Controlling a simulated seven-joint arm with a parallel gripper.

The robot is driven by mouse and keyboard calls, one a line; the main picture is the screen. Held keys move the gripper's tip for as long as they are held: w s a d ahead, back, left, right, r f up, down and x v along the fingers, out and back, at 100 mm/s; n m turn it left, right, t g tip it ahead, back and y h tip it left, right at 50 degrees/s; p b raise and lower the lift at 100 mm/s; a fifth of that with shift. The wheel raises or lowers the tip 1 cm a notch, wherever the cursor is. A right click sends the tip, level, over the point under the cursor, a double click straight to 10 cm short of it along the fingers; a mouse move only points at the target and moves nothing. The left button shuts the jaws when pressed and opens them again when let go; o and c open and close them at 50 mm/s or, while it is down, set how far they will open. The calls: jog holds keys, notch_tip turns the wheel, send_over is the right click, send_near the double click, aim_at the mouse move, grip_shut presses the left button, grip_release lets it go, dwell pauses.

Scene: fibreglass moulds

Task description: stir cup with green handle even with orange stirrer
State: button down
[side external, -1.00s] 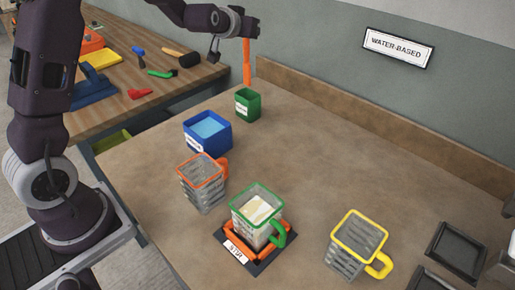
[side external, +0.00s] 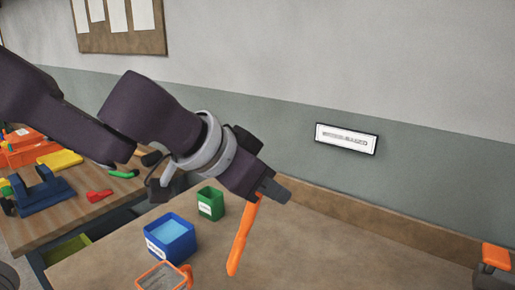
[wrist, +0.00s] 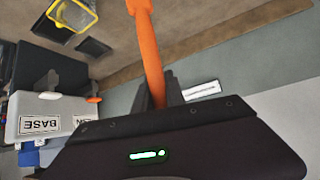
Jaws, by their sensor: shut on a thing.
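My gripper (side external: 272,190) is shut on the orange stirrer (side external: 243,238), which hangs tilted from it, its lower end free above the table to the right of the blue container. In the wrist view the orange stirrer (wrist: 148,45) extends away from my gripper (wrist: 165,97). The cup with the green handle is out of view in both current frames. A cup with an orange rim (side external: 163,277) shows partly at the bottom edge of the side view.
A blue container (side external: 171,254) with blue liquid and a green container (side external: 209,206) stand left of the stirrer. In the wrist view are a yellow-rimmed cup (wrist: 66,36), dark trays (wrist: 92,47) and a white container marked BASE (wrist: 48,107).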

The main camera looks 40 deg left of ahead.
jog(key=s+d+f+m, duration=0.1)
jog(key=s+d+f, duration=0.1)
jog(key=f, duration=1.2)
jog(key=shift+s+g+h, duration=0.4)
jog(key=shift+s, duration=0.5)
